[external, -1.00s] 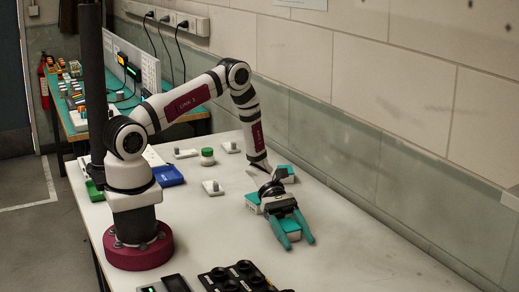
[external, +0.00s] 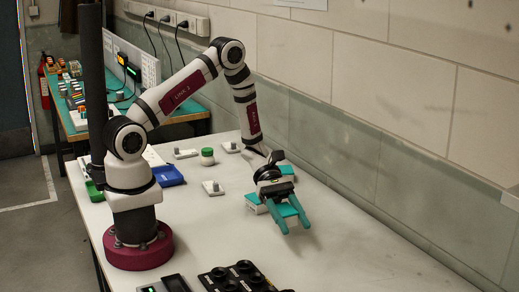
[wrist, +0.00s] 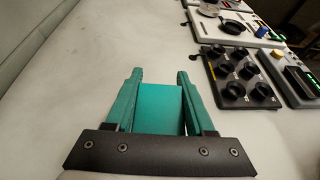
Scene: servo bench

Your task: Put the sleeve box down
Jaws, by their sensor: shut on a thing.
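The sleeve box (external: 258,208) is teal above with a white lower side and sits low at the right part of the white table. In the wrist view its flat teal top (wrist: 159,108) lies between the teal fingers. My gripper (external: 293,226) is shut on the box, with its fingertips reaching past the box toward the front right. The wrist view shows the gripper (wrist: 160,76) with one finger along each side of the box. The gripper body hides part of the box in the external view. I cannot tell whether its underside touches the table.
A black panel of round knobs (external: 238,277) lies at the front edge. Small white blocks (external: 213,188), a green-and-white jar (external: 207,156) and a blue tray (external: 168,175) stand to the left. The wall (external: 350,165) runs along the right. Bare table surrounds the box.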

